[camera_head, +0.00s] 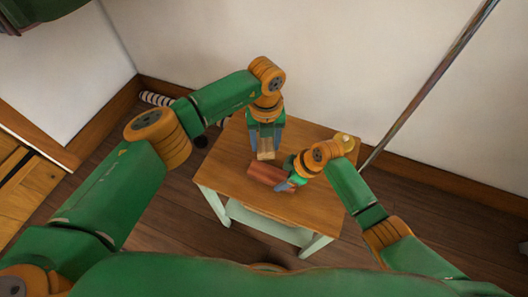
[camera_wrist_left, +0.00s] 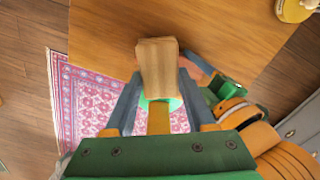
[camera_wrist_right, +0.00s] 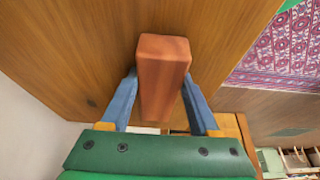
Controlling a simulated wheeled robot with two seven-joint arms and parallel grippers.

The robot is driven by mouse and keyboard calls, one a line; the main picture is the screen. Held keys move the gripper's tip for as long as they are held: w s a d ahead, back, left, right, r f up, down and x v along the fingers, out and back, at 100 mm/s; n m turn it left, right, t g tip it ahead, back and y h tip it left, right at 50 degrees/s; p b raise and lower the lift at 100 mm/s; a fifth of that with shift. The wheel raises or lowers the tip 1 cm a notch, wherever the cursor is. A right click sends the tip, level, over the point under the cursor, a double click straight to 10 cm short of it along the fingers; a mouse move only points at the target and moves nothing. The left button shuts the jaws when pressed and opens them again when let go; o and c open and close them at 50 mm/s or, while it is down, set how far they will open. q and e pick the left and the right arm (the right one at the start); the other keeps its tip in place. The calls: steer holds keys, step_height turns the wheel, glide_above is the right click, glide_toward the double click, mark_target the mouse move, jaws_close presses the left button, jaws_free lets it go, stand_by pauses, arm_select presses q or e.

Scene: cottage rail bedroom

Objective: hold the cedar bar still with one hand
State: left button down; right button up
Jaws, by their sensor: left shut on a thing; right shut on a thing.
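The cedar bar (camera_head: 266,176) is a reddish-brown block over the small wooden table (camera_head: 225,178). My right gripper (camera_head: 287,183) is shut on one end of it. In the right wrist view, the bar (camera_wrist_right: 162,75) sits between the two blue-grey fingers and its other end points away over the tabletop. My left gripper (camera_head: 265,149) is shut on a pale wooden block (camera_wrist_left: 157,68), held above the table just behind the bar, apart from it in the head view. Something green shows below the block between the left fingers; I cannot tell what it is.
A small yellow round object (camera_head: 344,138) stands at the table's back right corner. A pink patterned rug (camera_wrist_left: 88,100) lies on the floor beside the table. A slanted pole (camera_head: 430,82) rises behind it at the right. The table's left part is clear.

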steer(key=o, duration=1.5)
steer(key=v, duration=1.2)
